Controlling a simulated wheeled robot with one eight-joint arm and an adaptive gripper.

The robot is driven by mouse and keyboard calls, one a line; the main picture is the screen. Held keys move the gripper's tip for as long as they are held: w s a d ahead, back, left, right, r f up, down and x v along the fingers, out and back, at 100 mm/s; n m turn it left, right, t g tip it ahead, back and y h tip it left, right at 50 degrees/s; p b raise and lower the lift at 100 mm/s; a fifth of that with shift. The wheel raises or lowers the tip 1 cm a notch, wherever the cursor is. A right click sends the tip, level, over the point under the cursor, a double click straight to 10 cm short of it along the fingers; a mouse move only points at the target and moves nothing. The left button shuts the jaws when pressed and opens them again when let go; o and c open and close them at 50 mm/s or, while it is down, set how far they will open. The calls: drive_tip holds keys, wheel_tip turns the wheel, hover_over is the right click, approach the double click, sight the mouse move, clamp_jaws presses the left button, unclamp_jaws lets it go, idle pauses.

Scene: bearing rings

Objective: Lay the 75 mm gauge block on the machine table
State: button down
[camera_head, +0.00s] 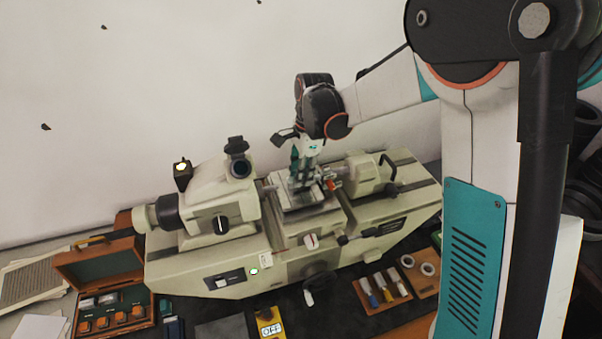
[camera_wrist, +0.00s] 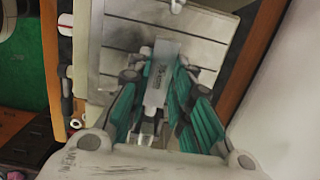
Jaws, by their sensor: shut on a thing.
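The 75 mm gauge block (camera_wrist: 160,75) is a flat grey metal bar in the wrist view, between the teal-padded fingers of my gripper (camera_wrist: 152,108). My gripper is shut on it. Below the block in that view lies the grey slotted machine table (camera_wrist: 205,20); whether the block touches it I cannot tell. In the head view my gripper (camera_head: 303,179) points down over the machine table (camera_head: 305,208), between the two heads of the measuring machine. The block is too small to make out there.
The measuring machine (camera_head: 235,286) has a left head (camera_head: 205,205) and a right head (camera_head: 362,176) close on both sides of my gripper. An open wooden case (camera_head: 95,262) stands at the front left.

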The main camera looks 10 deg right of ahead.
drive_tip(key=shift+f, duration=0.1)
drive_tip(key=c, duration=1.4)
unclamp_jaws()
drive_tip(key=shift+o, duration=0.2)
drive_tip(key=shift+r+p, duration=2.2)
drive_tip(key=shift+r, duration=2.1)
drive_tip(key=s+d+f+n+t+b, duration=0.3)
drive_tip(key=s+d+f+n+b, duration=0.3)
drive_tip(key=s+b, duration=0.6)
drive_tip(key=s+d+f+n+t+h+b, duration=0.1)
drive_tip(key=s+d+f+n+t+b, duration=0.3)
drive_tip(key=s+f+n+b, duration=0.5)
drive_tip(key=s+d+f+b, duration=0.2)
drive_tip(key=s+f+b, duration=0.1)
drive_tip(key=b, duration=0.5)
drive_tip(key=shift+f+n+t, duration=0.3)
drive_tip(key=shift+f+n, duration=0.1)
drive_tip(key=shift+f, duration=0.4)
